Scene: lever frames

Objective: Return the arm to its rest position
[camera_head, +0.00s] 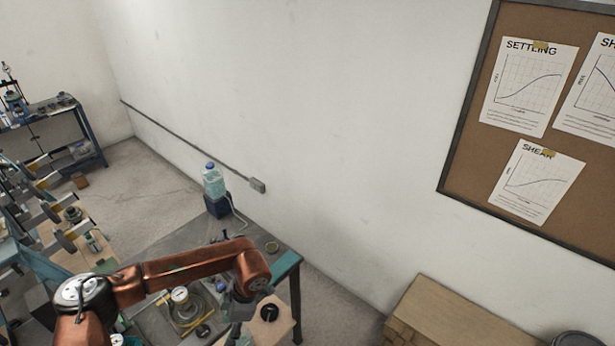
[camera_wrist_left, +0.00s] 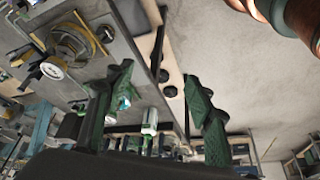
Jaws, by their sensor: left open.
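My left arm (camera_head: 190,264), copper-coloured, comes in from the lower left and reaches across the workbench. It bends down at a joint near the bench's right end. My left gripper (camera_head: 237,318) hangs below that joint, small and partly hidden. In the left wrist view, its two green fingers (camera_wrist_left: 160,95) stand well apart, with nothing held between them. Past them, the wrist view shows a pale board with black round knobs. My right gripper is in neither view.
The grey workbench (camera_head: 185,240) carries a gauge apparatus (camera_head: 186,308), also in the wrist view (camera_wrist_left: 70,50). A water bottle on a dark blue base (camera_head: 216,206) stands at its back. Lever frames (camera_head: 50,212) crowd the left. A wooden cabinet (camera_head: 450,315) stands right.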

